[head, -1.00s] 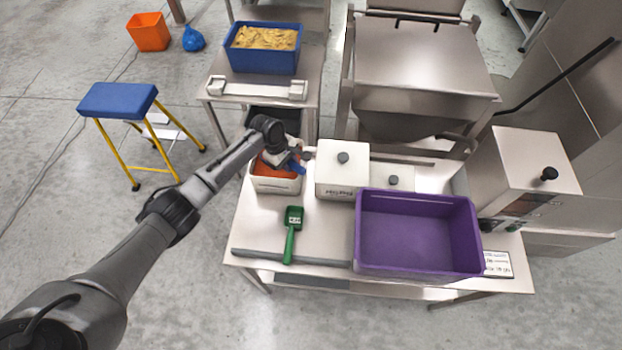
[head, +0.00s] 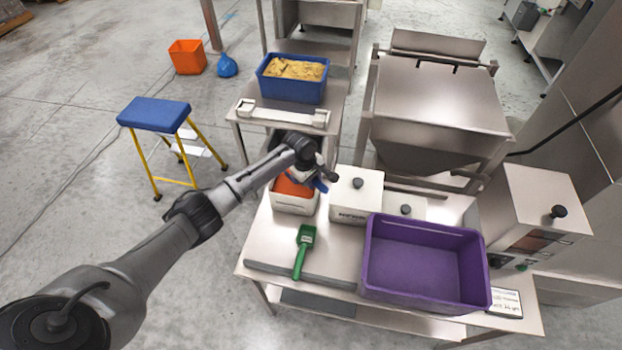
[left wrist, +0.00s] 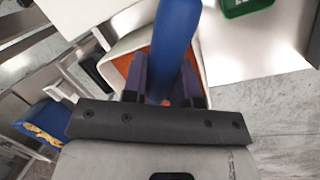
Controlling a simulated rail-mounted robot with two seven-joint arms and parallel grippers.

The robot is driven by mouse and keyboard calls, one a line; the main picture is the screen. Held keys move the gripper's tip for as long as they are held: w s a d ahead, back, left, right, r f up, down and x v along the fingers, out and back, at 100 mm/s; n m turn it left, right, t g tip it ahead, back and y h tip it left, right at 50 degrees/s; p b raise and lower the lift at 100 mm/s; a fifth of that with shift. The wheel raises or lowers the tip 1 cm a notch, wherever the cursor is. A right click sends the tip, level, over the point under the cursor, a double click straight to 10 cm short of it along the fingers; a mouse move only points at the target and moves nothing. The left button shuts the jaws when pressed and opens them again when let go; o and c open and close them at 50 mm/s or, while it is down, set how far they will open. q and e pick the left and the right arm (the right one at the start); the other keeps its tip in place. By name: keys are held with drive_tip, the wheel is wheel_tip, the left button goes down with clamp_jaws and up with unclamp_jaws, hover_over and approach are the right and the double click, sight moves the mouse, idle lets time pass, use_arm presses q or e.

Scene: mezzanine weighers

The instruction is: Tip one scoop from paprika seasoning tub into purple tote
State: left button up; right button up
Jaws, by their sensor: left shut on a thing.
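The paprika tub (head: 292,206) is a white container with orange-red seasoning, at the left of the steel table. My left gripper (head: 318,174) is at its back right edge, shut on the handle of a blue scoop (head: 321,186). In the left wrist view the blue scoop (left wrist: 174,40) stands between the fingers of my left gripper (left wrist: 163,88), with the tub and orange seasoning behind it. The scoop's bowl and any load are hidden. The purple tote (head: 425,265) is open and looks empty, at the table's right front. My right gripper is not in view.
A green scoop (head: 304,250) lies in front of the tub. White lidded tubs (head: 355,195) stand between tub and tote. A weigher box (head: 545,205) stands right of the tote. A blue crate of yellowish food (head: 293,88) sits on the back table.

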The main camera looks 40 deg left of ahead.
use_arm(q)
drive_tip(key=shift+y, duration=0.6)
drive_tip(key=shift+s+d+r+p, duration=0.1)
drive_tip(key=shift+d+r+p, duration=0.25)
drive_tip(key=shift+r, duration=0.35)
drive_tip(key=shift+d+r+p, duration=0.4)
drive_tip(key=shift+r, duration=0.35)
drive_tip(key=shift+s+d+r+p, duration=0.1)
drive_tip(key=shift+d+r+p, duration=0.25)
drive_tip(key=shift+r, duration=0.35)
